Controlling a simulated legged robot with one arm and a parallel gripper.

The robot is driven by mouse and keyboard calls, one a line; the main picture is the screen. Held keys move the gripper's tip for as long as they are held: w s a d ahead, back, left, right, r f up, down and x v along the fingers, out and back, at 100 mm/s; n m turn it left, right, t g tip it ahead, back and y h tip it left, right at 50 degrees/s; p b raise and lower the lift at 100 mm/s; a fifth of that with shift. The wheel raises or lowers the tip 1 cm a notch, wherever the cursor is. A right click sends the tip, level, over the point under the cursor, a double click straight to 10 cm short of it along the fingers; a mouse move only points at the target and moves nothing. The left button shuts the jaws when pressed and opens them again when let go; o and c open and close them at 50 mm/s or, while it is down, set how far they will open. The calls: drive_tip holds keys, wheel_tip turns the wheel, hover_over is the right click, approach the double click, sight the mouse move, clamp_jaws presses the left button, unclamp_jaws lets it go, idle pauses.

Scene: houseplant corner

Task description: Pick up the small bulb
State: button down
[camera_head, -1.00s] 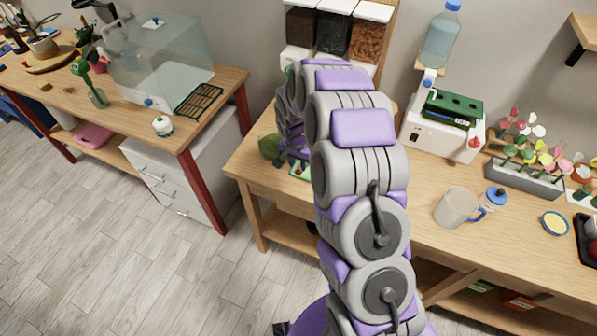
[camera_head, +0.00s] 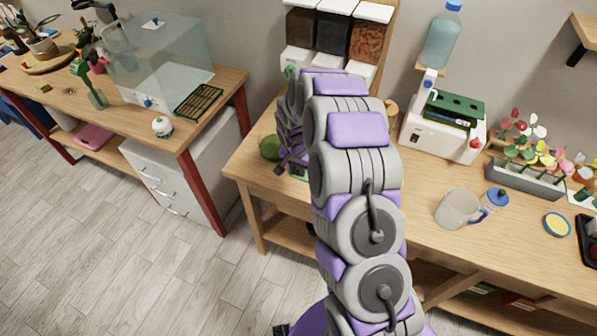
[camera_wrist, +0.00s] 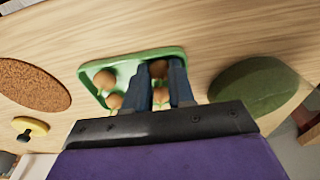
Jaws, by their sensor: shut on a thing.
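In the wrist view a green tray (camera_wrist: 87,72) holds several round brown bulbs with small green sprouts. My gripper (camera_wrist: 160,72) reaches over the tray's right part, its two dark fingers close together. It is shut on a brown bulb (camera_wrist: 158,68) between the fingertips. Another bulb (camera_wrist: 160,95) shows between the fingers, nearer the palm. Two more bulbs, one upper (camera_wrist: 105,79) and one lower (camera_wrist: 114,101), are to the left of the fingers. I cannot tell whether the held bulb is clear of the tray. In the head view my arm hides most of the tray (camera_head: 299,172).
A dark green rounded thing (camera_wrist: 258,84) is right of the tray; a brown-topped round thing (camera_wrist: 30,84) and a yellow-topped item (camera_wrist: 30,126) are left. On the bench, a mug (camera_head: 457,208) and a white machine (camera_head: 436,135) stand right of my arm.

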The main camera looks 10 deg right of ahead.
drive_tip(key=shift+r, duration=0.15)
drive_tip(key=shift+r+p, duration=0.45)
drive_tip(key=shift+r, duration=1.1)
drive_tip(key=shift+s+r, duration=0.25)
drive_tip(key=s+r+p, duration=0.1)
drive_tip(key=s, duration=1.4)
drive_tip(key=shift+s+p, duration=0.3)
drive_tip(key=shift+p, duration=0.05)
